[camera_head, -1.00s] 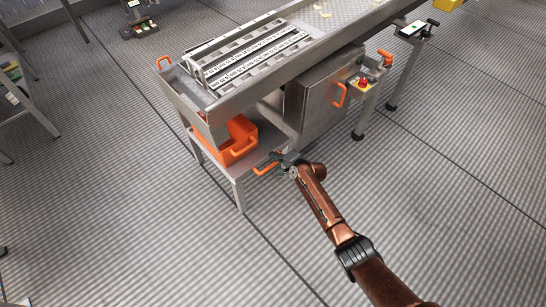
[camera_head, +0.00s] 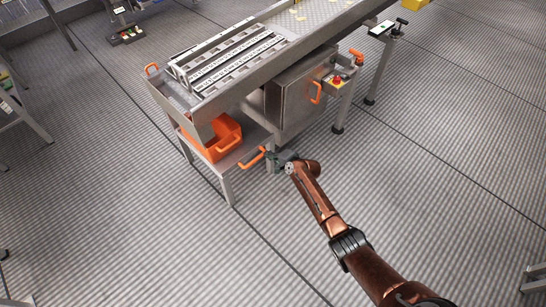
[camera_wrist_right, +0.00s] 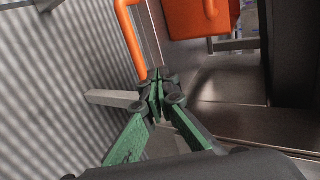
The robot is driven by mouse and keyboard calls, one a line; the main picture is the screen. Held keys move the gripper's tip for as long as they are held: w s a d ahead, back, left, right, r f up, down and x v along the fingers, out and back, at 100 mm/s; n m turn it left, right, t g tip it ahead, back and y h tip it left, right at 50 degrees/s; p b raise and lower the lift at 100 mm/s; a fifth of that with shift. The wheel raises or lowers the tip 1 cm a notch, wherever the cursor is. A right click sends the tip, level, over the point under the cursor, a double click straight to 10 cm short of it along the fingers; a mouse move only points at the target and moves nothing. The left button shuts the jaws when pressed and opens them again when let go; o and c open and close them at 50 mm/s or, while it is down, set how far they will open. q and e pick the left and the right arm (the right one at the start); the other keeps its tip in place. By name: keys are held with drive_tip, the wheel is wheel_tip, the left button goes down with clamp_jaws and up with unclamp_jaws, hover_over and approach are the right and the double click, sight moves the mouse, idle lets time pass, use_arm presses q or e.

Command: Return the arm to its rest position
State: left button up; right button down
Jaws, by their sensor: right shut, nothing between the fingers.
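My right arm comes in from the bottom right in the head view, stretched forward low over the floor. Its gripper (camera_head: 272,157) is shut and empty, beside the orange handle (camera_head: 252,158) on the low metal stand's (camera_head: 238,180) front edge. In the right wrist view the green-padded gripper (camera_wrist_right: 155,85) has its fingertips together near the lower end of an orange handle (camera_wrist_right: 130,38). I cannot tell whether they touch. My left gripper is not in view.
An orange bin (camera_head: 215,145) sits on the stand, under the metal conveyor table (camera_head: 240,82). A steel cabinet (camera_head: 300,105) with an orange handle stands right of the stand. The ribbed floor (camera_head: 430,190) to the right is clear.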

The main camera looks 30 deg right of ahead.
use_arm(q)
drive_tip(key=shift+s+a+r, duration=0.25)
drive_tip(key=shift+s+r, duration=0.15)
